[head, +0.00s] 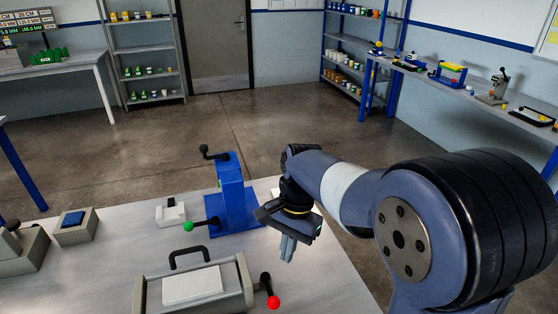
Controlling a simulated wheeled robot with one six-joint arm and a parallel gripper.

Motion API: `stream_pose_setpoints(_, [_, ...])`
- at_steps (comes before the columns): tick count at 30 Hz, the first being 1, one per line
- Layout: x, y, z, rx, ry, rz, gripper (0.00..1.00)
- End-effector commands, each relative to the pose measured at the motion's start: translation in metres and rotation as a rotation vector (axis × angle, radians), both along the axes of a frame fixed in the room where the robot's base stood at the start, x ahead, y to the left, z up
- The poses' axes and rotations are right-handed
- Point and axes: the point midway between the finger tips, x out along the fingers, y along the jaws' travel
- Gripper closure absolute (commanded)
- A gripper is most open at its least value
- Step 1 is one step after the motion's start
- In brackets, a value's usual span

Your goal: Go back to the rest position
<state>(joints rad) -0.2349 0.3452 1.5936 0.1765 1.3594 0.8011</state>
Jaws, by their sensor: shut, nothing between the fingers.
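My gripper (287,247) hangs at the end of my arm over the right part of the near table, fingers pointing down. Its fingers are together with nothing between them. It is to the right of a blue stand (236,200) with a black crank on top and a green-knobbed lever (188,227). It is apart from the table top as far as I can tell.
A grey bath (240,290) with a black-handled lid (192,285) and a red-knobbed lever (272,300) stands in front. A small white block (171,212) and a beige box with a blue top (75,228) are at left. Shelves and benches line the far walls; the floor between is clear.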

Motion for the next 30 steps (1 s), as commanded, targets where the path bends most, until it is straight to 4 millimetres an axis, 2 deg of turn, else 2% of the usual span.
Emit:
stream_pose_setpoints(4, [-0.001, 0.001, -0.007, 0.000, 0.001, 0.000, 1.00])
stream_pose_setpoints(7, [-0.004, 0.002, -0.019, 0.000, 0.003, 0.000, 1.00])
stream_pose_setpoints(15, [-0.014, 0.009, -0.069, -0.001, 0.005, 0.001, 1.00])
stream_pose_setpoints(30, [0.011, 0.001, -0.091, -0.006, -0.010, 0.468, 1.00])
